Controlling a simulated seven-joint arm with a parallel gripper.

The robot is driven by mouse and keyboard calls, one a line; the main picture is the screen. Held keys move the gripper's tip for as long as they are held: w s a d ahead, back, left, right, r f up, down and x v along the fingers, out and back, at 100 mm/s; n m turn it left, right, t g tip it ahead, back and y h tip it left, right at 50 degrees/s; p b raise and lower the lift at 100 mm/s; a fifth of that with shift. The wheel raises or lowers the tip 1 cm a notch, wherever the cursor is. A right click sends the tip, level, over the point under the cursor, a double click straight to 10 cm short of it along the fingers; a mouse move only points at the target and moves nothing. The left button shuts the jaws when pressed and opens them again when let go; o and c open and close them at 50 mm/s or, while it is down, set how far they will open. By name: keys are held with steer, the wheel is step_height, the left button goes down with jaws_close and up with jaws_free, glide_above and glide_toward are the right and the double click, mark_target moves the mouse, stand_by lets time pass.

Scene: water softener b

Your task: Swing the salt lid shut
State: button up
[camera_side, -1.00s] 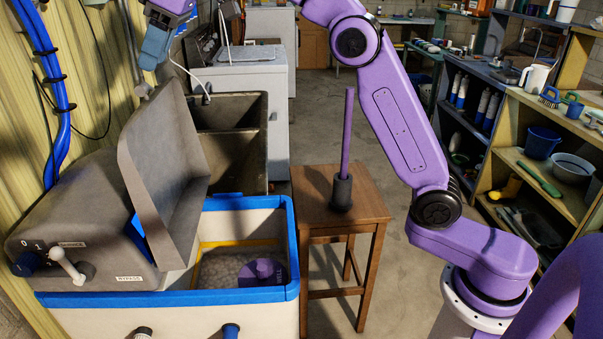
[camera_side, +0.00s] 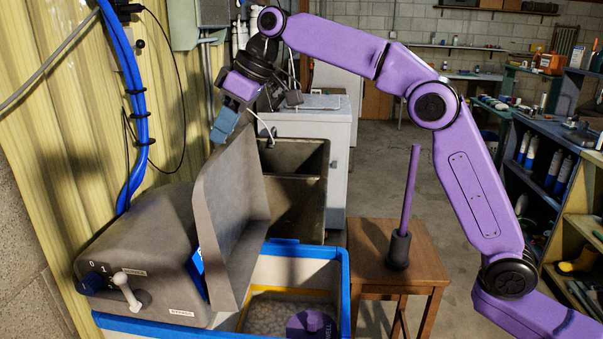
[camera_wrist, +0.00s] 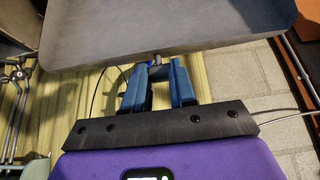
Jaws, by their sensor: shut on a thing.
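The grey salt lid (camera_side: 235,205) stands raised, nearly upright, over the brine tank (camera_side: 345,285), a cream tank with a blue rim. Its broad underside faces right. My gripper (camera_side: 219,140) is at the lid's top edge, its blue fingers pointing down. In the wrist view the lid (camera_wrist: 170,28) fills the top, and my gripper's fingers (camera_wrist: 157,68) are closed together on a small part at its edge, mostly hidden between the fingertips.
A grey control housing (camera_side: 140,260) with a knob and lever adjoins the lid on the left. Blue hoses (camera_side: 137,110) run up the wall. A dark sink (camera_side: 300,190) lies behind. A wooden stool (camera_side: 415,260) with a purple rod (camera_side: 410,195) stands at right.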

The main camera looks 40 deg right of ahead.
steer(key=s+d+f, duration=0.1)
steer(key=s+d, duration=0.4)
steer(key=s, duration=0.1)
steer(key=shift+d+f, duration=0.2)
steer(key=shift+d, duration=0.2)
stand_by(0.4)
steer(key=s+d+f, duration=0.4)
steer(key=s+d, duration=0.1)
steer(key=shift+s+d, duration=0.25)
stand_by(0.7)
steer(key=s+d+f, duration=0.4)
steer(key=f, duration=0.2)
steer(key=shift+s+d, duration=0.25)
stand_by(0.7)
